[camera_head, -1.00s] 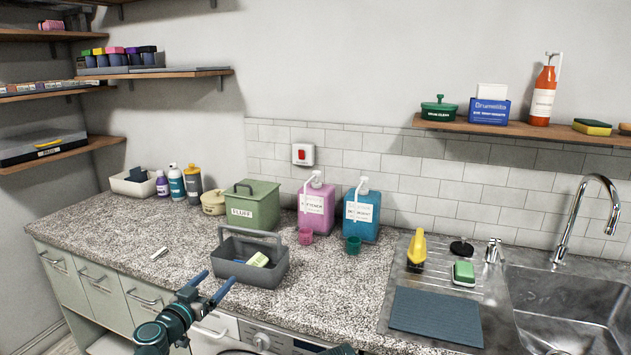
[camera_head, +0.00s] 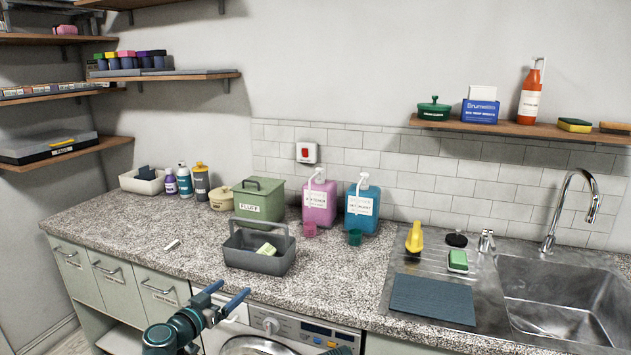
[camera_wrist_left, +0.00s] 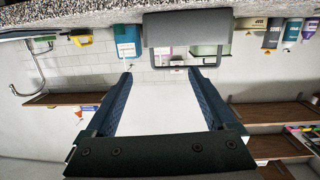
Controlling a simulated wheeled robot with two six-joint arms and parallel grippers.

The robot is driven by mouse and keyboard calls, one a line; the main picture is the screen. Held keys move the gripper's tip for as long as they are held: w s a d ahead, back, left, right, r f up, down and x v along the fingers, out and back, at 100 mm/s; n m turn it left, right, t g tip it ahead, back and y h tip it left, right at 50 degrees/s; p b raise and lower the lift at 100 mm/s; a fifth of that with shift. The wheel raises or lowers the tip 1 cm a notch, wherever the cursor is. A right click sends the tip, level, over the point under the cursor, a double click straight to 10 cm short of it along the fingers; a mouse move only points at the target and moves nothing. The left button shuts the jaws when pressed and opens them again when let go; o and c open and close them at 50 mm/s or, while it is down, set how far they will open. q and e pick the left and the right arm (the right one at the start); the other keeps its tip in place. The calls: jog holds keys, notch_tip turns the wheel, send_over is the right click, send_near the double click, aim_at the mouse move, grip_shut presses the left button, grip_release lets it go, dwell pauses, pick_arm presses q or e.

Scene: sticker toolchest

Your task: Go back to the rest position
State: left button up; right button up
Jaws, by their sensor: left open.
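My left gripper (camera_head: 226,293) is open and empty in the head view, in front of the counter edge near the washing machine. In the left wrist view its two blue fingers (camera_wrist_left: 165,95) stand apart with nothing between them; that picture looks upside down. The grey caddy (camera_head: 258,262) stands on the counter beyond the gripper, apart from it, with a pale yellow item (camera_head: 267,249) inside. My right gripper's fingers are not in view; only a dark part shows at the bottom edge.
The speckled counter (camera_head: 130,228) has free room left of the caddy, where a small white object (camera_head: 172,244) lies. A green FLUFF box (camera_head: 258,203), pink dispenser (camera_head: 319,204) and blue dispenser (camera_head: 362,211) stand behind. The sink (camera_head: 560,295) is at right. The washing machine (camera_head: 290,325) is below.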

pick_arm(q)
jog(key=s+d+f+m+g+p, duration=0.1)
jog(key=s+d+f+g, duration=0.25)
jog(key=d, duration=0.25)
jog(key=s+d+f+m+g+h+p, duration=0.1)
jog(key=s+d+f+g+p, duration=0.1)
jog(key=s+d+g, duration=0.3)
jog(key=s+d+f+m+g+p, duration=0.1)
jog(key=s+d+f+g, duration=0.15)
jog(key=d, duration=0.45)
jog(key=s+a+f+n+g+y+p, duration=0.1)
jog(key=s+g+y, duration=0.1)
jog(key=s+y, duration=0.2)
jog(key=s+a+f+n+g+y+p, duration=0.1)
jog(key=s+y, duration=0.3)
jog(key=s, duration=0.5)
jog(key=shift+s+f+n+g+y+p, duration=0.25)
jog(key=shift+f+n+g+y+p, duration=0.15)
jog(key=shift+f+n+g+p, duration=0.35)
